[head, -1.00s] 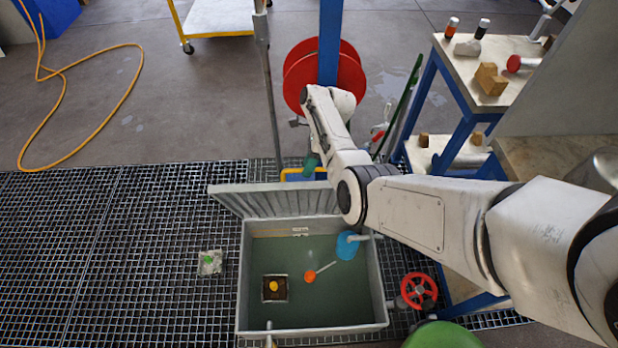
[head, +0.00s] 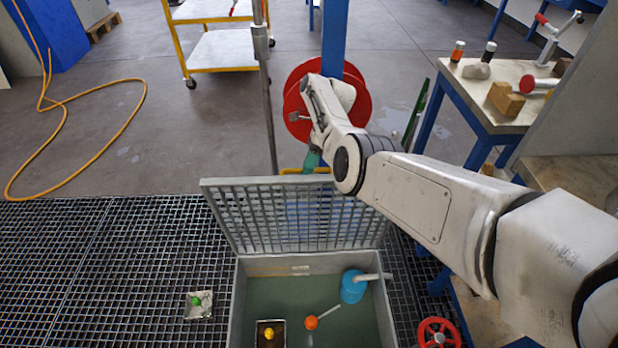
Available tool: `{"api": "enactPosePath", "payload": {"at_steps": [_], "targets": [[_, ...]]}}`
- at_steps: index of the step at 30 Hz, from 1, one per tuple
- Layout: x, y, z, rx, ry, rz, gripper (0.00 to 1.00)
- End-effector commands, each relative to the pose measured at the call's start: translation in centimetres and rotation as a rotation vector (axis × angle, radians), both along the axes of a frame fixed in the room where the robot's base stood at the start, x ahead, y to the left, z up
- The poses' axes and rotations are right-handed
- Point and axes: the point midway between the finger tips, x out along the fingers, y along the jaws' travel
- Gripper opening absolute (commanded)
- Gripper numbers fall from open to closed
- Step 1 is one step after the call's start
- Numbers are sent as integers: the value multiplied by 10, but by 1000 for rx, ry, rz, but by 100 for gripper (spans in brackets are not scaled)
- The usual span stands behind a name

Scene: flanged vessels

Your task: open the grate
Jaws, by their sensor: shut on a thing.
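The grate (head: 290,216) is a grey barred lid hinged along the back of the sunken box. It stands raised and tilted up, and the box (head: 237,300) below is open, with greenish water inside. My gripper (head: 312,163) is at the top edge of the grate, mostly hidden behind my own arm. It is shut on the grate's edge or a handle there; I cannot tell which. A yellow bar (head: 290,171) shows just beside it.
In the box are a blue float (head: 353,287), an orange ball (head: 311,322) and a small tray (head: 258,336). A red valve wheel (head: 438,333) stands to the right. A red reel (head: 296,105) is behind the grate, and a workbench (head: 520,75) is right.

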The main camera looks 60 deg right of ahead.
Motion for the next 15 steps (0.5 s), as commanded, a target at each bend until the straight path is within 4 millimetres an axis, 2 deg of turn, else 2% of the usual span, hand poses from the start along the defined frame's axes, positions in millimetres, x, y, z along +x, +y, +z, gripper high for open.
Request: {"api": "enactPosePath", "payload": {"at_steps": [1, 15], "targets": [[-4, -2, -12, 5, 15, -5, 0], [0, -8, -10, 22, 31, -5, 0]]}}
